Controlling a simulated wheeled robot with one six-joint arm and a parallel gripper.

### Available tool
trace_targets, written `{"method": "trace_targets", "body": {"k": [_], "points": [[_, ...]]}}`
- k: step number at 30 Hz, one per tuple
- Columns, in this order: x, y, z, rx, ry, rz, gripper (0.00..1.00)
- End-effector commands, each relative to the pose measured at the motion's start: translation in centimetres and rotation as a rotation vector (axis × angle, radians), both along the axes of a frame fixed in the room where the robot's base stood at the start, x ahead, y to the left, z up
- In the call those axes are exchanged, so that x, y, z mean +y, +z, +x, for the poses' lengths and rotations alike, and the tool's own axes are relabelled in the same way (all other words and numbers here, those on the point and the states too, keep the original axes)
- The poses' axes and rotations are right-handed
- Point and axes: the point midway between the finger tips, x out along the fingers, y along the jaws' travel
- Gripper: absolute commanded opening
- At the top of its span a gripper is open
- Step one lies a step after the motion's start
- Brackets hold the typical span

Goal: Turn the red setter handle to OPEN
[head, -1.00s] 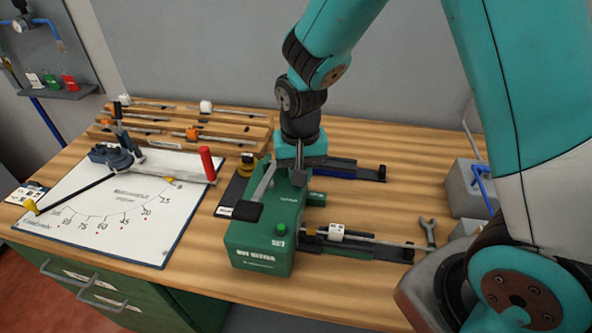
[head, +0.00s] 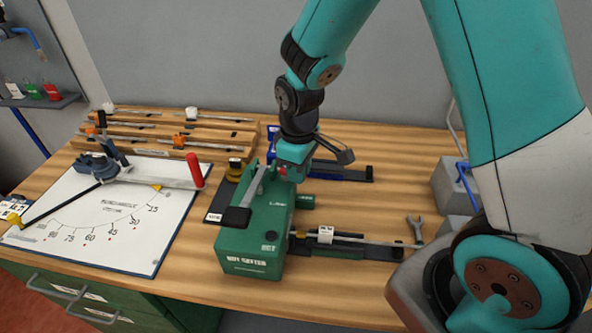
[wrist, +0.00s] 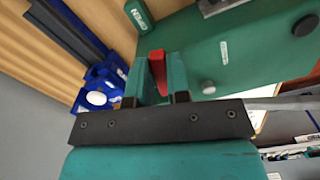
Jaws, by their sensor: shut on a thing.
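The green setter box (head: 255,235) stands on the wooden bench in the middle of the head view. The red setter handle (wrist: 157,66) shows in the wrist view between my two teal fingers, against the box's green surface. My gripper (wrist: 158,82) is shut on this handle. In the head view my gripper (head: 287,171) is at the back top of the box, and only a speck of red shows there. A green part with white lettering that looks like OPEN (wrist: 140,18) lies just above the handle in the wrist view. The handle's base is hidden by my fingers.
A white dial board (head: 100,225) with a blue clamp and a red-gripped lever (head: 195,170) lies left. Wooden racks with rods (head: 165,130) stand behind. Some bench right of the box is clear.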

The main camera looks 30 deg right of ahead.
Motion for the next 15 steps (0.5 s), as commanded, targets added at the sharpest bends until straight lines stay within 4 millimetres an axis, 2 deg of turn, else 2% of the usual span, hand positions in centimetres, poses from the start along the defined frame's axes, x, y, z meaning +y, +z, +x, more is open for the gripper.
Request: {"method": "trace_targets", "body": {"k": [6, 15], "points": [[-0.4, 0.09, 0.43, -0.003, 0.149, 0.0, 0.0], [-0.61, 0.07, 0.71, -0.003, 0.271, 0.0, 0.0]]}}
